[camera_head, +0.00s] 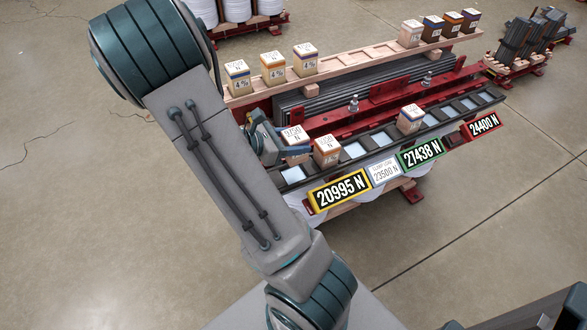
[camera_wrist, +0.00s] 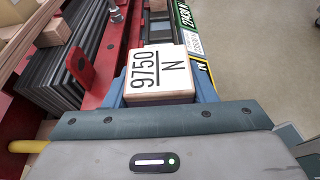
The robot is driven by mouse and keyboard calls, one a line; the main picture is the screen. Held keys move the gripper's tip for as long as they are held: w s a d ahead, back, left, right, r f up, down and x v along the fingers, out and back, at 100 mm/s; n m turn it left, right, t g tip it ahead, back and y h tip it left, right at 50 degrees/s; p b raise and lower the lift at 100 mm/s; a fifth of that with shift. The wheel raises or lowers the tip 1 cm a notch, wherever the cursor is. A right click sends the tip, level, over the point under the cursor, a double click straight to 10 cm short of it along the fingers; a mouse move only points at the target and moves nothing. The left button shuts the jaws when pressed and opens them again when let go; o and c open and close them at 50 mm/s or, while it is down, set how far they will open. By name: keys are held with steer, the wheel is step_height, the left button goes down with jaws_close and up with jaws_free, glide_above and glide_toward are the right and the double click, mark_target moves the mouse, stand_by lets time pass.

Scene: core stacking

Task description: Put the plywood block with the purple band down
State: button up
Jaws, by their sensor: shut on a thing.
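My gripper (camera_head: 293,145) is shut on a plywood block (camera_head: 292,134) and holds it at the left end of the dark slotted rail (camera_head: 490,98). The wrist view shows the block (camera_wrist: 158,75) between the blue fingers, with "9750 N" on its white top.
Number signs, such as the yellow-framed "20995 N" (camera_head: 340,191), line the rail's front. Several blocks, including an orange-banded one (camera_head: 273,68), stand on the wooden beam (camera_head: 360,53) behind. Metal posts (camera_head: 353,104) rise between. Pale empty slots (camera_head: 378,137) show along the rail.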

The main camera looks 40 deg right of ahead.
steer(key=shift+f+b, duration=0.7)
steer(key=shift+f, duration=3.15)
steer(key=shift+f, duration=0.1)
steer(key=o, duration=1.1)
steer(key=shift+f, duration=0.1)
